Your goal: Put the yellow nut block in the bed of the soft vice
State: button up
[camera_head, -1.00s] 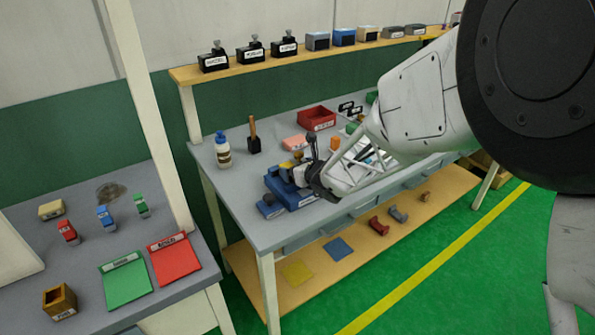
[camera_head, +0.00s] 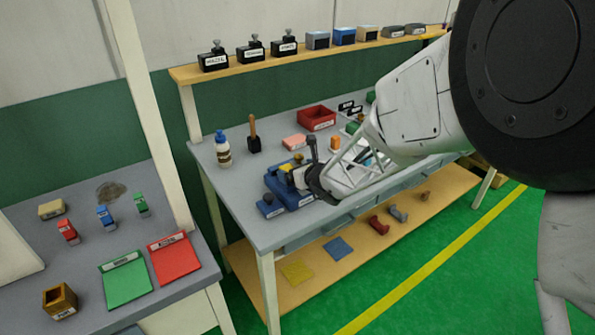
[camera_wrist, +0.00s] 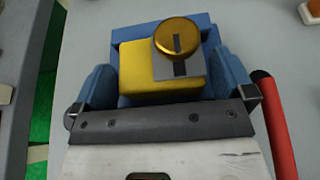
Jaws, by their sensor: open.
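The yellow nut block (camera_wrist: 150,75), with a round gold slotted knob (camera_wrist: 176,39) and a grey patch on it, shows in the wrist view. The vice also shows on the bench in the head view (camera_head: 275,185), partly hidden by my gripper. My gripper (camera_wrist: 162,106) is open, its two tips wide apart at either side of the block's near end.
A red bar (camera_wrist: 273,125) lies close right of the gripper. Bench left of the vice is clear.

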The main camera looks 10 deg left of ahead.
jog(key=shift+r, duration=0.15)
jog(key=v, duration=1.2)
dwell(0.7)
jog(key=shift+r, duration=0.1)
